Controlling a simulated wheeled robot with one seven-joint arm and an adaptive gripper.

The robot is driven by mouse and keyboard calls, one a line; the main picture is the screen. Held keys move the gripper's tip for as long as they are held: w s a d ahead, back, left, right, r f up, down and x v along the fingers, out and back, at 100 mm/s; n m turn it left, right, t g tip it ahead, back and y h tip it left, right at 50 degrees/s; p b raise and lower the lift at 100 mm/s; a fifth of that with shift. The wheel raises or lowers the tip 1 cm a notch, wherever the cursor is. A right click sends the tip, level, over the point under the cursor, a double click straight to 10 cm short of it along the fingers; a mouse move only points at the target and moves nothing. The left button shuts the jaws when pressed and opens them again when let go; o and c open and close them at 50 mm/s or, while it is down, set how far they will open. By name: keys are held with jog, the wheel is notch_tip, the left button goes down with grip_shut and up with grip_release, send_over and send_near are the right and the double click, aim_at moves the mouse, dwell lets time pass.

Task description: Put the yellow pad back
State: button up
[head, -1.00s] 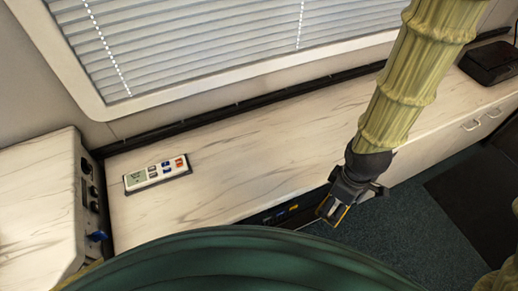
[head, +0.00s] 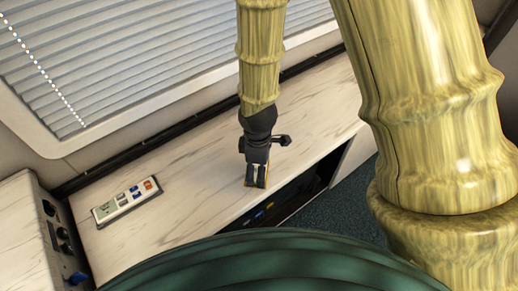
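My gripper (head: 256,182) points down over the white marbled counter, near its front edge. Thin yellow edges show at its fingertips; I cannot tell whether they belong to a held pad or to the fingers. I cannot tell how far apart the fingers are, or whether they touch the counter. A dark open shelf (head: 312,192) lies under the counter front. Small blue and yellow items (head: 265,212) show in it, too small to make out. No yellow pad shows clearly.
A control panel (head: 126,201) with a display and several buttons lies on the counter (head: 190,180) at left. A white cabinet (head: 22,235) with dark knobs and a blue part stands at far left. Window blinds (head: 130,60) are behind. The counter around my gripper is clear.

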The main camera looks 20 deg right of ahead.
jog(key=w+d, duration=0.1)
jog(key=w, duration=0.2)
jog(key=w+d+p, duration=0.1)
jog(key=w, duration=0.1)
jog(key=w+d+f, duration=0.1)
jog(key=w, duration=0.2)
jog(key=shift+w+d+p, duration=0.3)
jog(key=shift+d, duration=0.05)
jog(key=shift+f+p, duration=0.4)
jog(key=shift+f, duration=1.3)
jog(key=o, duration=0.9)
jog(key=shift+f, duration=0.1)
jog(key=shift+r+b, duration=0.8)
jog(key=shift+r, duration=5.3)
